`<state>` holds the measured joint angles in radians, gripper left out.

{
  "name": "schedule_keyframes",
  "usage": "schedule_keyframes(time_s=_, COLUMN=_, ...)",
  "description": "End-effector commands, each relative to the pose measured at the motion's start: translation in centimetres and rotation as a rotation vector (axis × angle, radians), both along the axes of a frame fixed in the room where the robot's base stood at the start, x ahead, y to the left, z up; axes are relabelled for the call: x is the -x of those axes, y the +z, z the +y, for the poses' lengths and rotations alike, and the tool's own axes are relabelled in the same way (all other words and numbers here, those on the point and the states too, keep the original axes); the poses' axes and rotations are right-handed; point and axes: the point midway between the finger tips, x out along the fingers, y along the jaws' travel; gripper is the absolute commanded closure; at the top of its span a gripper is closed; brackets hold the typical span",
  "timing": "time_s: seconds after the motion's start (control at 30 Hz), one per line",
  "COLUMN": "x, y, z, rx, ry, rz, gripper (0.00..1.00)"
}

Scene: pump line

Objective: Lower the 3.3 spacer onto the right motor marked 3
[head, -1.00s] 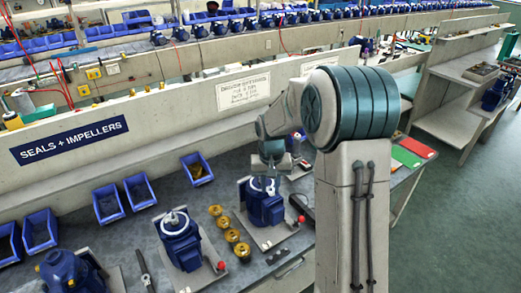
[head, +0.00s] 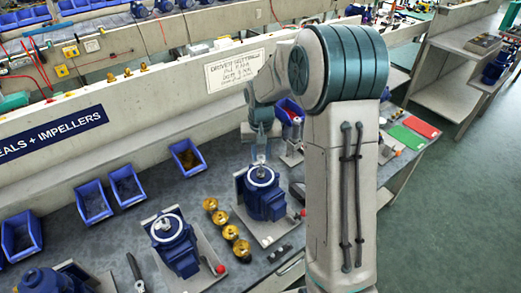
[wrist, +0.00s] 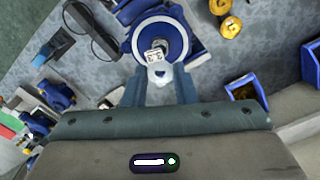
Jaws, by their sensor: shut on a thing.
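My gripper (wrist: 158,92) is shut on a small whitish ring-shaped spacer (wrist: 159,74), held between its fingertips. In the head view my gripper (head: 261,150) points down over the right blue motor (head: 265,201), which has a pale round face on top. In the wrist view this motor (wrist: 176,17) lies beyond the spacer. A white tag with dark figures, seemingly 3.3, (wrist: 155,54) shows just past the spacer, over the motor's pale face. Whether the spacer touches the motor, I cannot tell. The motor's own mark is not readable.
Another blue motor (head: 178,247) stands on a plate to the left. Several brass rings (head: 231,232) lie between the two motors. Blue bins (head: 187,157) stand along the back panel. A dark bar (head: 280,253) lies in front of the right motor's plate.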

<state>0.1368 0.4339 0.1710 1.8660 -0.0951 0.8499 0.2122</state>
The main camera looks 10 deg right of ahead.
Motion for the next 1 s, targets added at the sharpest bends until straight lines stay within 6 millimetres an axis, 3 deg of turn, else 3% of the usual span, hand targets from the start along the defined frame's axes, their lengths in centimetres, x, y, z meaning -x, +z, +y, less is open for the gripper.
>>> schedule_keyframes(time_s=0.5, x=0.0, y=-5.0, z=0.0, rx=0.0, ry=0.0, rz=0.0, gripper=0.96)
schedule_keyframes(time_s=1.0, x=0.0, y=-5.3, z=0.0, rx=0.0, ry=0.0, rz=0.0, gripper=0.96)
